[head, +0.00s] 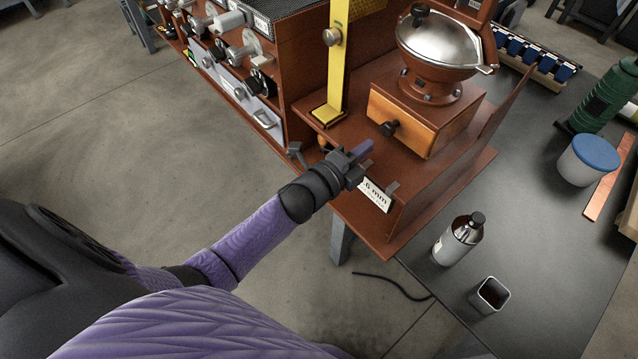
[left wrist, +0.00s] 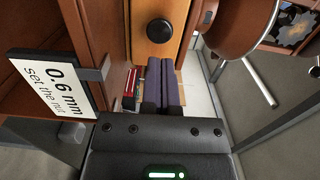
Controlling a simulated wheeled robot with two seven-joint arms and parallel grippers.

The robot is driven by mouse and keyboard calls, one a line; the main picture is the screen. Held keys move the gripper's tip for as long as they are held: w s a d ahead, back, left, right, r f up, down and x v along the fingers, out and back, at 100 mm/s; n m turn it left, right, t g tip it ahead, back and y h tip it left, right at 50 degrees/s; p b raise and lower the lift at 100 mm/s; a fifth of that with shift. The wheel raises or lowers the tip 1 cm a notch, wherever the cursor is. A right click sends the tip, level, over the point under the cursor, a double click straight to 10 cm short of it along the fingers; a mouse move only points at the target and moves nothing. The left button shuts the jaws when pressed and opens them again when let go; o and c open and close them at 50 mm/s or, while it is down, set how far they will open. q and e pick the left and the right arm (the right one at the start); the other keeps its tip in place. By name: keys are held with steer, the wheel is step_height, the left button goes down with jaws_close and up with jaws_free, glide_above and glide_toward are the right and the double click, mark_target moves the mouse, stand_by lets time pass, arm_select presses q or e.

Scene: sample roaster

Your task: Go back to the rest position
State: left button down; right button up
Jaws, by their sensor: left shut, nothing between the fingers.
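My left gripper (head: 358,156) reaches in from the left in the head view, in front of the brown sample roaster stand. Its two purple fingers (left wrist: 164,82) lie side by side in the left wrist view, shut with nothing between them. A white label (head: 375,194) reading "0.6 mm" hangs close by; it fills the left of the left wrist view (left wrist: 50,85). The grinder's wooden drawer box (head: 422,118) with a black knob (head: 389,128) is just beyond the gripper. My right gripper is not in view.
A yellow upright post (head: 338,62) stands left of the silver-lidded grinder bowl (head: 440,38). A brown bottle (head: 459,239) and a small square cup (head: 490,295) stand on the dark table (head: 520,215). A blue-lidded tub (head: 588,160) and green flask (head: 603,98) stand at right. Open floor lies left.

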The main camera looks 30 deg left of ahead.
arm_select(q)
steer(key=p+v, duration=0.2)
steer(key=v, duration=0.8)
steer(key=s+a+f+n+g+y, duration=0.15)
steer(key=s+f+n+g, duration=0.35)
steer(key=f, duration=0.6)
steer(key=s+a+f+n+g+y, duration=0.1)
steer(key=s+f+n+g+y, duration=0.2)
steer(key=s+f+n, duration=0.55)
steer(key=s+f+n+g, duration=0.2)
steer(key=s+f+g, duration=0.2)
steer(key=s, duration=0.6)
steer(key=s+d+f+n+g, duration=0.1)
steer(key=s+f+n+g, duration=0.2)
steer(key=s+f, duration=0.3)
steer(key=s+g+y, duration=0.1)
steer(key=s, duration=0.3)
steer(key=shift+d+f+g, duration=0.35)
steer(key=shift+f+g, duration=0.05)
